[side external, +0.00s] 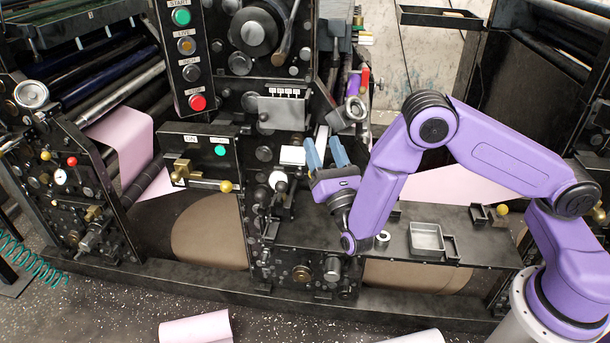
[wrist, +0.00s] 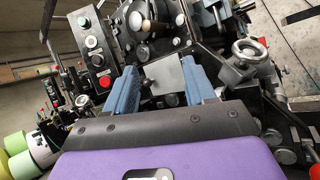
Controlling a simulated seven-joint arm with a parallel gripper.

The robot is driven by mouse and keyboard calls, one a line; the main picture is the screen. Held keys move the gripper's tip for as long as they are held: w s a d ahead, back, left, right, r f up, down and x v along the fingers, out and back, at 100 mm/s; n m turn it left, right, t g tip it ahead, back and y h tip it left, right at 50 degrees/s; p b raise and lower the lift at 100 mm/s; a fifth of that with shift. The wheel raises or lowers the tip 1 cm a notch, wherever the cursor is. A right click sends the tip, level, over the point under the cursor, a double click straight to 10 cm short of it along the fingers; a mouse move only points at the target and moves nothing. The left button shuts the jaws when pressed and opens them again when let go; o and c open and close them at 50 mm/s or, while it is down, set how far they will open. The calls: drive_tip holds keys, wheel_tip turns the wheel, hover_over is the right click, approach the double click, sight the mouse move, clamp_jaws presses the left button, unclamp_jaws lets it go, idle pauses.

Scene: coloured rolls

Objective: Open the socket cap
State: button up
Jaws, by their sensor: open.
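My gripper (side external: 322,146) has two blue fingers pointing up, spread apart, in front of the press's middle column. In the wrist view the gripper (wrist: 162,72) is open and empty. A flat grey metal plate (side external: 282,113) with small labels along its top edge sits on the column, left of and above the fingertips. A grey plate also shows between the fingers in the wrist view (wrist: 168,82), apart from them as far as I can see. No part is marked as the socket cap; I cannot tell for certain whether this plate is it.
A control panel (side external: 186,60) stands at upper left of the column. A box with a green button (side external: 220,150) and brass handle juts out at left. A handwheel (side external: 355,109) is right of the fingers. A dark shelf (side external: 330,236) holding a metal tray (side external: 427,238) lies below.

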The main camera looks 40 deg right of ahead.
wheel_tip(320, 180, up, 6)
drive_tip(key=s+d+f+m+g+h, duration=0.2)
drive_tip(key=d+f+m+g+h, duration=0.1)
drive_tip(key=d+f+m+g, duration=0.8)
drive_tip(key=s+f+m+g+y, duration=0.7)
drive_tip(key=s+g, duration=0.2)
drive_tip(key=w+a+r+m+t+y, duration=0.2)
drive_tip(key=a+r+m+t+y, duration=0.1)
drive_tip(key=a+r+m+y, duration=0.35)
drive_tip(key=w+d+r+m+t, duration=0.5)
drive_tip(key=w+r+m+t, duration=0.25)
drive_tip(key=r+m, duration=0.4)
approach(303, 175)
drive_tip(key=shift+t, duration=0.35)
drive_tip(key=x, duration=0.9)
drive_tip(key=shift+w+f, duration=0.1)
drive_tip(key=shift+f, duration=0.2)
